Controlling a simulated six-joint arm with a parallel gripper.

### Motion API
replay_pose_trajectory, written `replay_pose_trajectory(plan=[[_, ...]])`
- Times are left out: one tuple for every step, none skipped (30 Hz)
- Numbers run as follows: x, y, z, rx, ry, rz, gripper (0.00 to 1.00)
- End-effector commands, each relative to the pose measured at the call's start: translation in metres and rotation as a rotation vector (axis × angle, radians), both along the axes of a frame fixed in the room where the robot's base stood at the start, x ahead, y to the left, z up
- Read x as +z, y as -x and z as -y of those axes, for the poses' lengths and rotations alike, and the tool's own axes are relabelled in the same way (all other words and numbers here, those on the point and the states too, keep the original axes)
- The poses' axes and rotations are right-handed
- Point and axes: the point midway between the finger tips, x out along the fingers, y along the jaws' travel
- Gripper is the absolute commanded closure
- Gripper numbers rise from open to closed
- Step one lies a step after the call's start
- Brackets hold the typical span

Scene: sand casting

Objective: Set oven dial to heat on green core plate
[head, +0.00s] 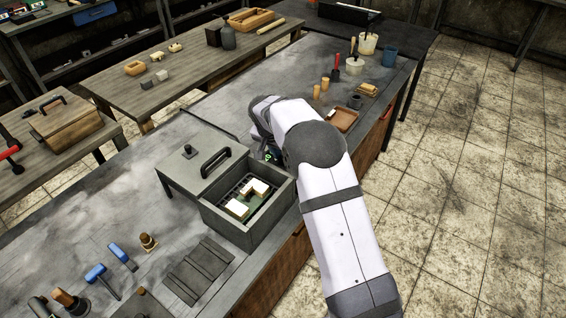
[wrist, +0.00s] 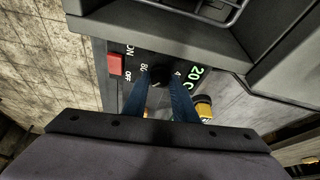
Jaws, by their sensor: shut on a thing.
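The grey oven (head: 245,222) stands on the dark bench, and its lid (head: 205,165) sits off to the upper left side, leaving the box open. Inside, cream cores (head: 256,188) rest on a green core plate (head: 265,210) over a dark rack. In the wrist view, the oven's panel shows a dark dial (wrist: 158,73) with white marks around it. The blue fingers of my gripper (wrist: 161,80) are closed on either side of the dial. A green display (wrist: 194,76) reads 20 C. In the head view my arm hides the panel and dial.
A red switch (wrist: 115,64) sits beside ON and OFF labels, left of the dial. A yellow-and-black part (wrist: 203,107) is close to the right finger. A brown tray (head: 343,120) and several tools stand farther along the bench.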

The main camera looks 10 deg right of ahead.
Motion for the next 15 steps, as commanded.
replay_pose_trajectory(plan=[[-0.0036, -0.0014, -0.0013, -0.036, 0.0, 0.002, 0.97], [-0.0032, -0.0012, -0.0014, -0.062, 0.001, 0.001, 0.97], [-0.0023, -0.0015, -0.0016, -0.095, 0.001, 0.002, 0.97], [-0.0019, -0.0017, -0.0017, -0.119, 0.001, 0.002, 0.97], [-0.0019, -0.0015, -0.0016, -0.142, 0.001, 0.0, 0.97], [-0.0014, -0.0018, -0.0017, -0.171, 0.0, 0.001, 0.97], [-0.0011, -0.0018, -0.0017, -0.193, 0.001, 0.001, 0.97], [-0.0006, -0.002, -0.0018, -0.213, 0.0, 0.001, 0.97], [-0.0006, -0.0018, -0.0017, -0.237, 0.001, 0.001, 0.97], [-0.0004, -0.002, -0.0017, -0.254, 0.0, 0.001, 0.97], [-0.0002, -0.0019, -0.0018, -0.271, 0.0, 0.0, 0.97], [0.0002, -0.0022, -0.002, -0.29, 0.0, 0.001, 0.97], [0.0003, -0.0021, -0.002, -0.303, 0.0, 0.0, 0.97], [-0.0001, -0.002, -0.002, -0.315, 0.0, 0.0, 0.97], [0.0001, -0.0022, -0.0022, -0.328, 0.0, 0.0, 0.97]])
